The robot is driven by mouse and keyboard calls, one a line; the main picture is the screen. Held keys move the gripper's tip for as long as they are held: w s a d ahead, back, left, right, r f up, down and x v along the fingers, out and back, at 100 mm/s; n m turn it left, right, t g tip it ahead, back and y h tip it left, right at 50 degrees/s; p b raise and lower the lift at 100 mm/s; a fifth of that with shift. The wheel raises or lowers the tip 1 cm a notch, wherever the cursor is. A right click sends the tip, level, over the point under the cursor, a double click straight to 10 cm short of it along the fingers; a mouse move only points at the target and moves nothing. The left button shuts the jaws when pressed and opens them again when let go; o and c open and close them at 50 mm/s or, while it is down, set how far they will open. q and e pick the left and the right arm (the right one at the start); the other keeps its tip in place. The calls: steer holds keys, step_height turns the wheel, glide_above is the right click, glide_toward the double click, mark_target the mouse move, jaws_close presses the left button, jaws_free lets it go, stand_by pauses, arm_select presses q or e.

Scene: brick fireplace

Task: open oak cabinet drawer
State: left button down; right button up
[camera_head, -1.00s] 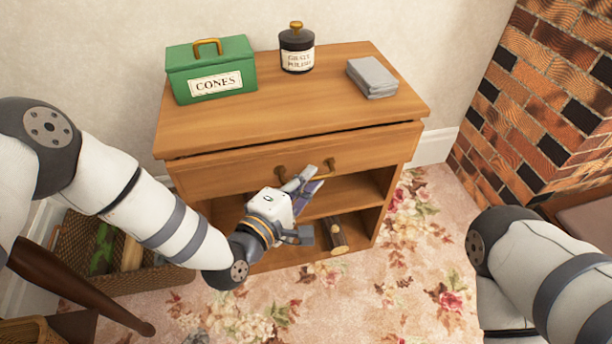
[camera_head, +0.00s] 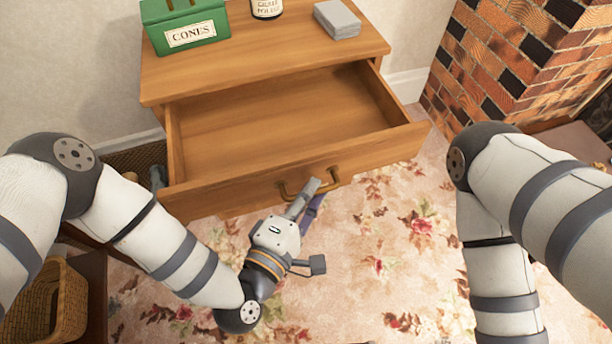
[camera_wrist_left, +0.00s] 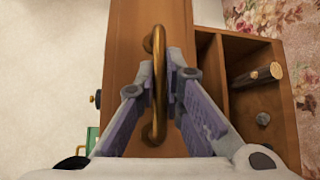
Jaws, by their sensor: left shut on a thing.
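The oak cabinet (camera_head: 290,45) stands against the wall with its top drawer (camera_head: 270,115) pulled well out. The inside of the drawer looks empty. My left gripper (camera_head: 312,186) is at the drawer front, shut on the brass handle (camera_head: 332,179). In the left wrist view the two fingers (camera_wrist_left: 164,85) lie on either side of the handle bar (camera_wrist_left: 158,120). My right arm (camera_head: 500,220) is at the right of the head view; its gripper is out of the picture.
On the cabinet top are a green box labelled CONES (camera_head: 187,30), a dark labelled jar (camera_head: 267,8) and a grey stack (camera_head: 337,20). A brick fireplace (camera_head: 500,65) is at the right. A wicker basket (camera_head: 45,305) stands lower left. Flowered carpet (camera_head: 390,260) in front is clear.

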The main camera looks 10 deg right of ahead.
arm_select(q)
steer(key=shift+s+r, duration=0.1)
steer(key=c, duration=1.7)
jaws_free()
steer(key=v, duration=1.2)
